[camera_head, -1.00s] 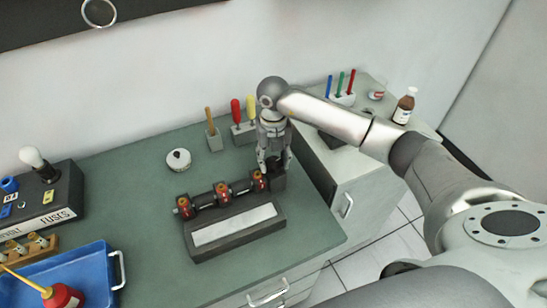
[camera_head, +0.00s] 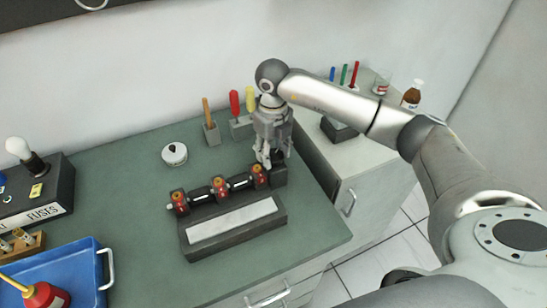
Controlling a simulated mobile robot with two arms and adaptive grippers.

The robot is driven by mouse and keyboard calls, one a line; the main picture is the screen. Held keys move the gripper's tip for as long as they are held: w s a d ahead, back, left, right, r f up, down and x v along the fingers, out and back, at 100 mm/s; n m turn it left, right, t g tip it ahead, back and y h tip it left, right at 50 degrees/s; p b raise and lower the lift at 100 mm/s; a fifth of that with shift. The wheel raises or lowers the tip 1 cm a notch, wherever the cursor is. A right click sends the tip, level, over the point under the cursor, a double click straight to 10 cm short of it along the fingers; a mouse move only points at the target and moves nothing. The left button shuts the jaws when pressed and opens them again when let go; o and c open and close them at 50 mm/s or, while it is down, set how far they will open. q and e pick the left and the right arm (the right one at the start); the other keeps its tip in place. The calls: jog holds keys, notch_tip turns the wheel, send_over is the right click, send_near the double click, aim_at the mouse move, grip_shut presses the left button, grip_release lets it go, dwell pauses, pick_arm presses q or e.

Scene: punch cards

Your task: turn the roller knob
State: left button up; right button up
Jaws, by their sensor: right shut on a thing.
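The roller device stands near the right end of the green bench, with a dark base (camera_head: 187,247), a pale flat strip (camera_head: 232,221) and a dark shaft carrying red and orange rollers (camera_head: 220,187). My right gripper (camera_head: 267,164) points down at the shaft's right end, beside the rightmost roller (camera_head: 259,175) and a dark end block (camera_head: 280,175). It is shut on the roller knob, which its fingers mostly hide. My left gripper is not in view.
Upright handled tools (camera_head: 235,104) and a round white-topped item (camera_head: 174,154) stand behind the device. A blue tray (camera_head: 75,262) and a fuse box (camera_head: 60,190) are at the left. A bottle (camera_head: 412,95) stands on the right cabinet. Bench between is clear.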

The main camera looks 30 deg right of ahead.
aim_at(272, 154)
jog(key=n+b, duration=0.5)
jog(key=shift+a+f+n, duration=0.1)
jog(key=shift+f+n, duration=0.1)
jog(key=shift+n, duration=0.1)
jog(key=shift+r+n+b, duration=0.2)
jog(key=shift+n+b, duration=1.1)
jog(key=shift+n, duration=0.5)
jog(key=o, duration=1)
jog(key=shift+r, duration=0.1)
notch_tip(272, 154, up, 12)
jog(key=shift+f, duration=0.1)
